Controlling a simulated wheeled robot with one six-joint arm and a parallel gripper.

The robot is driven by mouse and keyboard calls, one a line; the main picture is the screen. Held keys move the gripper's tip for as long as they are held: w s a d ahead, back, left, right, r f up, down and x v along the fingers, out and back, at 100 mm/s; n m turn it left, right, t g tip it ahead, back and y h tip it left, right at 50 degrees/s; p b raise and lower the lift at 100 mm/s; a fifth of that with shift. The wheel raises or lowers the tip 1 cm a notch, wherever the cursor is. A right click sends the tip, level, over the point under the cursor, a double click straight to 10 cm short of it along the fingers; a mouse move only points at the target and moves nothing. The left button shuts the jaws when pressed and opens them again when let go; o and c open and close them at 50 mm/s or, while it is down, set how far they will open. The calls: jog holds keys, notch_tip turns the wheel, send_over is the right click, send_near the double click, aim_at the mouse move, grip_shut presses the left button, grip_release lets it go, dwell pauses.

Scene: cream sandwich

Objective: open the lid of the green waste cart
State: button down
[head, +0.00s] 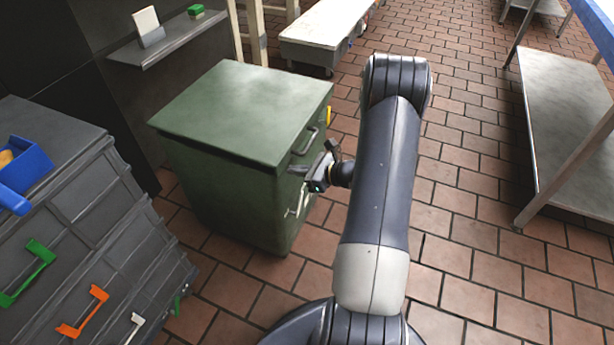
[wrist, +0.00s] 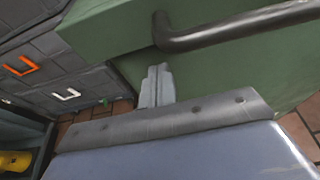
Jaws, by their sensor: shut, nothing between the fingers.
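The green waste cart (head: 240,190) stands left of my arm in the head view. Its flat green lid (head: 245,105) lies closed on top. A dark bar handle (head: 307,140) is at the lid's right edge; it crosses the top of the wrist view (wrist: 240,24) against the green cart. My gripper (head: 298,208) is at the cart's right side, lower than the handle. In the wrist view its fingers (wrist: 157,88) are together and empty, just below the left end of the bar. Whether they touch the cart or the handle is unclear.
Grey drawers (head: 85,225) with coloured handles stand at the left, with a blue bin (head: 30,170) on top. A wall shelf (head: 160,45) is behind the cart. A metal rack (head: 565,130) stands at the right. The tiled floor between the rack and my arm is clear.

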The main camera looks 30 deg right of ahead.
jog(key=shift+r, duration=1.05)
